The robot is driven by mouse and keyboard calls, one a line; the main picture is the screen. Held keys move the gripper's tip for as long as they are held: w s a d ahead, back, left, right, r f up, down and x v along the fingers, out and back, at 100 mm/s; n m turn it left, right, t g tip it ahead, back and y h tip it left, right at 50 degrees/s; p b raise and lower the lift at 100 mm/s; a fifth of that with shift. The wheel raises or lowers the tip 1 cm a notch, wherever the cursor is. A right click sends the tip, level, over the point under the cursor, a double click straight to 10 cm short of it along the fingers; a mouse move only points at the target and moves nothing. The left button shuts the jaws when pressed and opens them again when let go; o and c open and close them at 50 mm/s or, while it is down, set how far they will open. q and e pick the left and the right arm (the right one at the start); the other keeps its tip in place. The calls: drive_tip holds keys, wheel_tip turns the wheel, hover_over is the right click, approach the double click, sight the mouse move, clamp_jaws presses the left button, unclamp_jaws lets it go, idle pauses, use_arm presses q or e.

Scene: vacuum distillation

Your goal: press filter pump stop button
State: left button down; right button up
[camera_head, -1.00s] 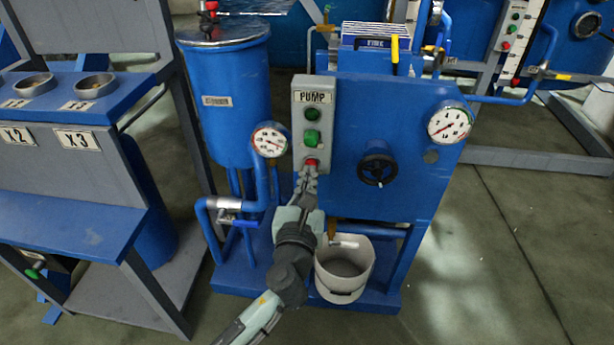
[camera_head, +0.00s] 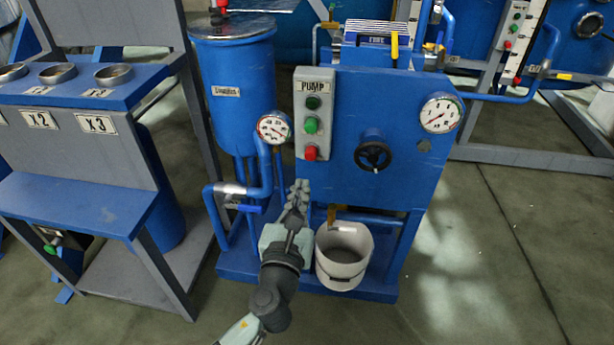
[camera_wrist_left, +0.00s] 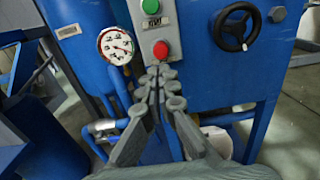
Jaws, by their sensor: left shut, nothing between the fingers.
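The pump control box (camera_head: 314,88) is a grey upright panel labelled PUMP on the front of the blue filter unit. It has a dark green lamp (camera_head: 313,102), a green button (camera_head: 311,125) and, at the bottom, a red button (camera_head: 310,153). The red button also shows in the left wrist view (camera_wrist_left: 160,50), just beyond the fingertips. My left gripper (camera_head: 300,186) is shut and empty, below the red button and apart from it in the head view. It also shows in the left wrist view (camera_wrist_left: 158,72). My right gripper is not in view.
A pressure gauge (camera_head: 273,128) sits left of the panel, and a black handwheel (camera_head: 373,155) and second gauge (camera_head: 440,114) to its right. A white bucket (camera_head: 343,258) stands below. A blue rack (camera_head: 85,205) is at left. Open floor (camera_head: 480,270) lies at right.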

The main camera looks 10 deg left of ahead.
use_arm(q)
drive_tip(key=s, duration=0.5)
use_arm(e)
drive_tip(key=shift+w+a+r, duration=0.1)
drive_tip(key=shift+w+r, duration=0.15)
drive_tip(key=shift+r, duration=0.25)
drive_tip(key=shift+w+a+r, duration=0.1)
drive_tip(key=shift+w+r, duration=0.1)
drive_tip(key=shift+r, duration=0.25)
use_arm(q)
drive_tip(key=shift+d, duration=0.1)
